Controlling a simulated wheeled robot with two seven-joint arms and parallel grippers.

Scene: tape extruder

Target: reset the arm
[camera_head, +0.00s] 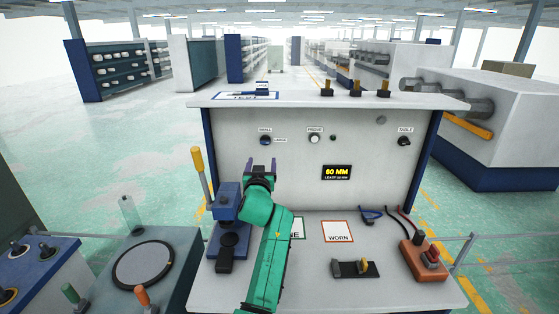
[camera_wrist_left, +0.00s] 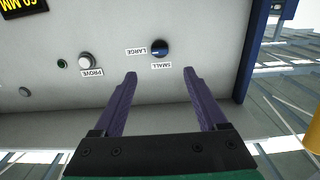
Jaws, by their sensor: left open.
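My left arm (camera_head: 265,250) is green and reaches up over the bench from the bottom of the head view. Its gripper (camera_head: 260,168) has dark purple fingers and is held up in front of the upright panel, just below the SMALL/LARGE knob (camera_head: 265,140). In the left wrist view the two fingers (camera_wrist_left: 160,74) are spread apart with nothing between them. The blue-black SMALL/LARGE knob (camera_wrist_left: 159,47) lies just past the fingertips, with a visible gap. My right gripper is not in view.
The panel (camera_head: 360,185) also carries a PROVE button (camera_head: 314,138), a TABLE knob (camera_head: 404,141) and a "60 MM" display (camera_head: 337,172). A blue press-like device (camera_head: 228,205) stands close left of my arm. A WORN card (camera_head: 338,232) and red box (camera_head: 425,260) lie right.

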